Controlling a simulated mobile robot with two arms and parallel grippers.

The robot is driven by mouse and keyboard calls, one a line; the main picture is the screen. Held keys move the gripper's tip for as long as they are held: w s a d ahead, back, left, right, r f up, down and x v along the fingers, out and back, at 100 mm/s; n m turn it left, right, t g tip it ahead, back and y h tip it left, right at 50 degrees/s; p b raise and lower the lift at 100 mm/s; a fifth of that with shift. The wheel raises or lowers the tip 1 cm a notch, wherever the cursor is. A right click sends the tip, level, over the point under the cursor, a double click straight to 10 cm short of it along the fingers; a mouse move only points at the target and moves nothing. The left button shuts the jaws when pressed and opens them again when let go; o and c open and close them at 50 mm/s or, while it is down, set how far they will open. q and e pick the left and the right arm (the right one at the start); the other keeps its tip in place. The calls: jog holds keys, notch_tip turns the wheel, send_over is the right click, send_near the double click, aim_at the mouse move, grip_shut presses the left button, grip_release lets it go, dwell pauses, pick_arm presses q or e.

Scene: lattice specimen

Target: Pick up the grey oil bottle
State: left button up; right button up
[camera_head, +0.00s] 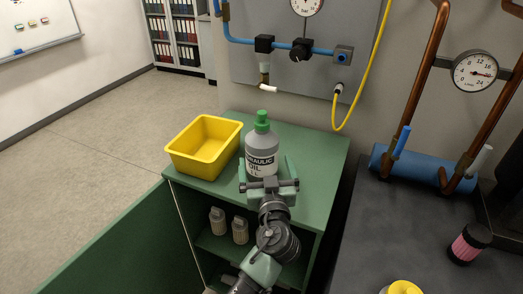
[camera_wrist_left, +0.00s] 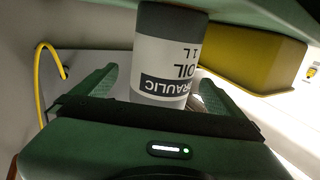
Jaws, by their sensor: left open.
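The grey oil bottle (camera_head: 261,151) has a green cap and a white label. It stands upright on top of the green cabinet (camera_head: 312,158). My left gripper (camera_head: 268,173) is open at the near side of the bottle, with one finger towards each side of it. In the left wrist view the bottle (camera_wrist_left: 168,60) appears upside down between the two open fingers of my left gripper (camera_wrist_left: 160,92). Its label shows part of the words "hydraulic oil 1 L". Whether the fingers touch the bottle cannot be told. My right gripper is not in view.
A yellow bin (camera_head: 205,147) stands on the cabinet just left of the bottle. It also shows in the left wrist view (camera_wrist_left: 250,58). Smaller bottles (camera_head: 228,226) stand on the shelf below. A yellow hose (camera_head: 373,70) hangs behind at the right. The cabinet top right of the bottle is clear.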

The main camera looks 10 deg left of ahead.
pick_arm(q)
jog(key=shift+w+a+r+p, duration=0.3)
jog(key=shift+w+p, duration=0.1)
jog(key=shift+w, duration=0.1)
jog(key=shift+w+a+r+p, duration=0.15)
jog(key=shift+w+r+p, duration=0.1)
jog(key=shift+w+p, duration=0.15)
jog(key=p+x, duration=0.1)
jog(key=x, duration=0.2)
jog(key=shift+f, duration=0.2)
jog(key=shift+w+a, duration=0.15)
jog(key=shift+w, duration=0.1)
jog(key=shift+f, duration=0.1)
jog(key=c, duration=2)
jog(key=shift+w+r, duration=0.1)
jog(key=shift+r, duration=0.1)
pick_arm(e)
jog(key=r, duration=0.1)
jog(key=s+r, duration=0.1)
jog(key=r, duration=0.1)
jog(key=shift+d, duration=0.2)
